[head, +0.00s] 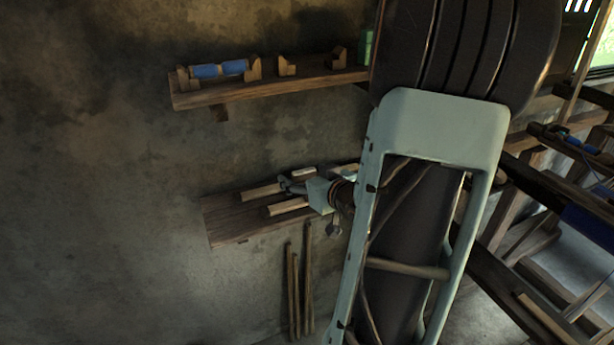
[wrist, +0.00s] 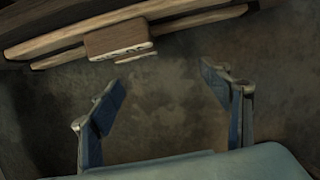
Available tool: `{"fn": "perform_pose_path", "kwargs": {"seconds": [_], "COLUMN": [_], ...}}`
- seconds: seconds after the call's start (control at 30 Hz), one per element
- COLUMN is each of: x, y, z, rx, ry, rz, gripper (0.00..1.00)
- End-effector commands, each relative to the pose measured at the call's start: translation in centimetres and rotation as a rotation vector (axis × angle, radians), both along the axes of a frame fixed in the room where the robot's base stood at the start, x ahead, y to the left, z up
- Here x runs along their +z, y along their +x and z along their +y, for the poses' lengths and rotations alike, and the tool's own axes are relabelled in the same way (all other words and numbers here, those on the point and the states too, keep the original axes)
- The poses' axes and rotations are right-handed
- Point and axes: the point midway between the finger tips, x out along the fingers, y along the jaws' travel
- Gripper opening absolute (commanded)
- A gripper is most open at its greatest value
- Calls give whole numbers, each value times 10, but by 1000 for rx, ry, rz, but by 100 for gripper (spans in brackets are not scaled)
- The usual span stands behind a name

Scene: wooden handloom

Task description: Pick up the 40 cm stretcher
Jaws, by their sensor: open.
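Two pale wooden bars lie on the lower wall shelf in the head view, a rear bar (head: 261,191) and a front bar (head: 287,207). I cannot tell which is the 40 cm stretcher; no length mark is readable. My gripper (head: 287,185) is over this shelf, close to the bars, partly hiding them. In the wrist view my gripper (wrist: 161,78) has its two blue fingers spread, with nothing between them. Long wooden bars (wrist: 95,27) cross the top of that view, beyond the fingertips, with a brown block (wrist: 117,40) with pale marks in front of them.
The lower shelf (head: 228,219) is fixed to a stained wall. An upper shelf (head: 270,88) holds a blue roll (head: 220,70) and small wooden brackets. Several thin sticks (head: 307,280) lean below the lower shelf. The loom frame (head: 520,170) stands at the right. My arm blocks the middle.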

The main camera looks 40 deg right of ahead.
Motion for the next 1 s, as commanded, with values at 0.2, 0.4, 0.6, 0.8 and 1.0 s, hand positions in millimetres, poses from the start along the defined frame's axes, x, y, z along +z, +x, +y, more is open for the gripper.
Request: {"fn": "perform_pose_path", "kwargs": {"seconds": [0.2, 0.4, 0.6, 0.8, 1.0], "x": [-15, -25, -33, -38, -47], "y": [-31, -8, 15, 32, 60], "z": [-17, -22, -29, -33, -39], "rx": [-32, -28, -31, -32, -32], "ry": [6, 6, 5, 7, 7], "rz": [-7, -10, -8, -9, -8], "gripper": [71, 71, 71, 71, 71]}}
